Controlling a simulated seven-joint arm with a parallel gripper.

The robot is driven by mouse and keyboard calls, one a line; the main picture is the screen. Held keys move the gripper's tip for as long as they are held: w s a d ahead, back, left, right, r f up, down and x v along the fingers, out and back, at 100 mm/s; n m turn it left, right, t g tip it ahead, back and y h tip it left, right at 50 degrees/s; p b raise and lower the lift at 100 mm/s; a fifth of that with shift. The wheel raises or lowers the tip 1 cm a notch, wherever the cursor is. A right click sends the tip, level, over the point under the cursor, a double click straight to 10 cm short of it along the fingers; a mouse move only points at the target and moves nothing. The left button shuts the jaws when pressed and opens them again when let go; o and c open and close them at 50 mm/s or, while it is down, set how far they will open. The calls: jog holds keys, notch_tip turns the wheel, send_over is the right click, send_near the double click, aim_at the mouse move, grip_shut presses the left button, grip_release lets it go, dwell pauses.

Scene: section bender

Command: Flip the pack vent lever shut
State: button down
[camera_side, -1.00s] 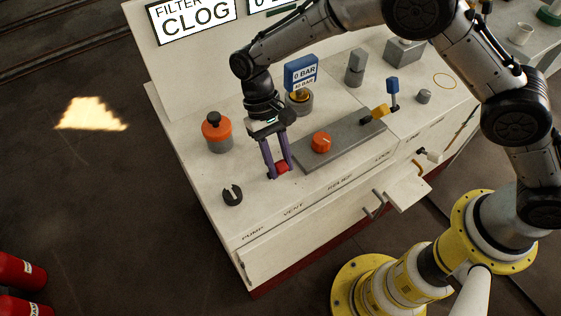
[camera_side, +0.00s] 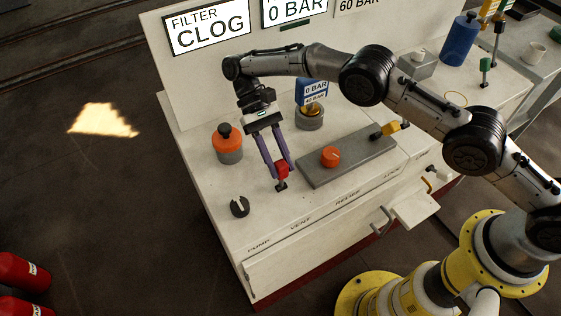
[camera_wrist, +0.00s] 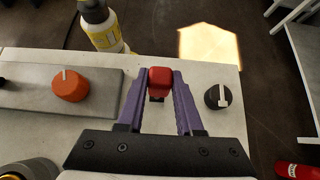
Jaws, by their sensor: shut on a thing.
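The vent lever has a red handle (camera_side: 282,170) on a small black foot (camera_side: 281,187) on the white console top, behind the VENT label. My gripper (camera_side: 279,166) comes down from behind, its two purple fingers shut on the red handle. In the wrist view, the red handle (camera_wrist: 160,79) sits between the fingertips (camera_wrist: 160,80), and part of the black foot shows below it. The handle stands close above its foot in the side view. The lower part of the lever is mostly hidden in the wrist view.
A black pump knob (camera_side: 240,206) is left of the lever. An orange relief knob (camera_side: 330,157) on a grey plate (camera_side: 350,160) is to the right. An orange-topped canister (camera_side: 228,140) and a gauge post (camera_side: 310,115) stand behind. The console's front edge is clear.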

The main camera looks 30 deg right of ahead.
jog(key=c, duration=0.6)
grip_release()
jog(key=shift+o, duration=0.2)
notch_tip(320, 180, up, 4)
jog(key=shift+s+d+f, duration=0.1)
jog(key=shift+s, duration=0.05)
jog(key=s+d+r, duration=0.7)
jog(key=s+r, duration=0.2)
jog(key=s, duration=0.2)
jog(key=shift+d+r, duration=0.15)
jog(key=shift+d, duration=0.25)
jog(key=shift+s, duration=0.1)
